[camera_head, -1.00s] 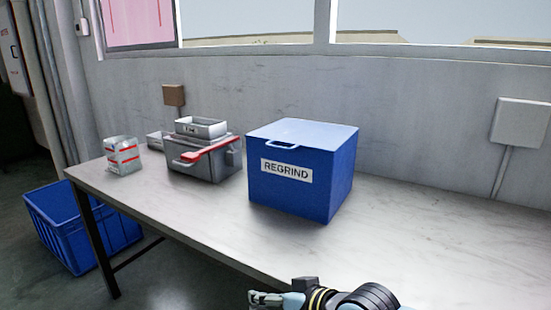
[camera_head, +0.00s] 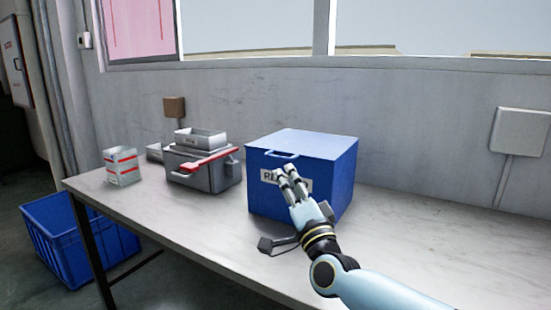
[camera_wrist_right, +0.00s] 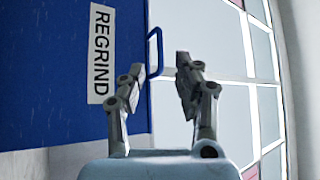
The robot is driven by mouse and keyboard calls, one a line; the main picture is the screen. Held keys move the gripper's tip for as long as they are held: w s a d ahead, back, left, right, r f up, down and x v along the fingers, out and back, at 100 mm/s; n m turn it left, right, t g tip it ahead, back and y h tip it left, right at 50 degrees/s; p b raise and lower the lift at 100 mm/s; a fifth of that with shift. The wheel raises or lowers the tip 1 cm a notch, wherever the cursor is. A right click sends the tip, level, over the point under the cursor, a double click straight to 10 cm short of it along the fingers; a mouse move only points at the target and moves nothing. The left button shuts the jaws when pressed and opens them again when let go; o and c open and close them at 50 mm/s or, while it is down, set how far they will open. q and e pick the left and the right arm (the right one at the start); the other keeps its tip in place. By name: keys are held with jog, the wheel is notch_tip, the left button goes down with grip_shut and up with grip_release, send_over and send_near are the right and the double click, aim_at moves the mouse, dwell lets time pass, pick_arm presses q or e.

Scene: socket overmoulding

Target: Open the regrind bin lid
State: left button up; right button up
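The blue regrind bin (camera_head: 335,185) stands on the bench with its lid (camera_head: 310,142) shut. A blue loop handle (camera_head: 282,154) sticks out at the lid's front edge, above the white REGRIND label. My right gripper (camera_head: 285,174) is in front of the bin, just below the handle, and covers part of the label. In the right wrist view the gripper (camera_wrist_right: 160,72) is open, its fingers apart. The handle (camera_wrist_right: 155,48) shows ahead between the fingertips, closer to the left one. I cannot tell whether they touch. My left gripper is out of view.
On the bench (camera_head: 450,245) left of the bin are a grey box (camera_head: 205,175) with a red handle, a small metal tray (camera_head: 200,138) on it, and a red-striped container (camera_head: 121,167). A blue crate (camera_head: 75,240) stands on the floor. The bench right of the bin is clear.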

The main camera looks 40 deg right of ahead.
aim_at(276, 157)
jog(key=x, duration=0.8)
jog(key=shift+w+r, duration=0.1)
jog(key=shift+w, duration=0.2)
jog(key=shift+c, duration=0.2)
grip_shut()
